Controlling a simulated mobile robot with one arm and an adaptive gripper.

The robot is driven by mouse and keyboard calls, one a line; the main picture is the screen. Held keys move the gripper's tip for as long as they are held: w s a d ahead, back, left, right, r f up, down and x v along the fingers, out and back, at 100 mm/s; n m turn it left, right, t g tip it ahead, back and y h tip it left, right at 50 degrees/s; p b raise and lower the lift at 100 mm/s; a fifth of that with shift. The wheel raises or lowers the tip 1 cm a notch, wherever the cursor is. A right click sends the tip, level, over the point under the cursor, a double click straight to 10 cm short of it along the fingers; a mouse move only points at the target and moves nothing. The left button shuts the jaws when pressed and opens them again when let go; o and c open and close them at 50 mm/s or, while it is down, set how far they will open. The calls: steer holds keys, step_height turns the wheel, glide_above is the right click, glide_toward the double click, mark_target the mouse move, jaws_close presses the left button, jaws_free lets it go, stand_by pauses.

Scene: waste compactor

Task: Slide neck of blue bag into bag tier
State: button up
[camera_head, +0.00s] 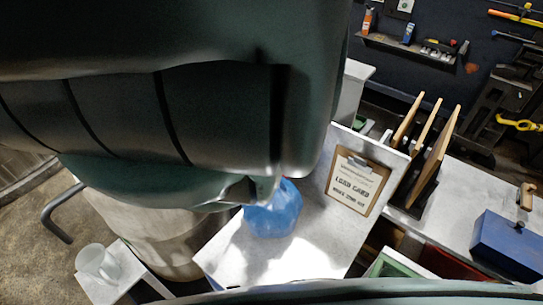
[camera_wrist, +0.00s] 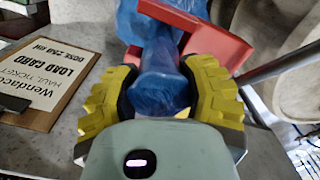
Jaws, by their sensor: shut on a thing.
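The blue bag (camera_head: 272,212) sits on the grey worktop in the head view, below the end of my arm. In the wrist view its neck (camera_wrist: 160,72) stands between the yellow finger pads of my gripper (camera_wrist: 163,85), which is shut on it. The fuller part of the bag (camera_wrist: 145,20) lies beyond the fingers. A red part (camera_wrist: 222,42), perhaps the bag tier, lies just beyond the fingers and beside the neck. I cannot tell whether the neck is inside it. My arm hides most of this area in the head view.
A clipboard with a load card (camera_head: 357,185) stands close right of the bag. Wooden boards (camera_head: 435,145) and a blue box (camera_head: 508,245) are further right. A clear cup (camera_head: 98,262) stands at lower left. The worktop (camera_head: 300,262) in front of the bag is clear.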

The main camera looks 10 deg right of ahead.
steer(key=o, duration=1.7)
steer(key=shift+f, duration=0.1)
steer(key=shift+r+p, duration=3.6)
steer(key=shift+r, duration=0.5)
steer(key=shift+w, duration=0.1)
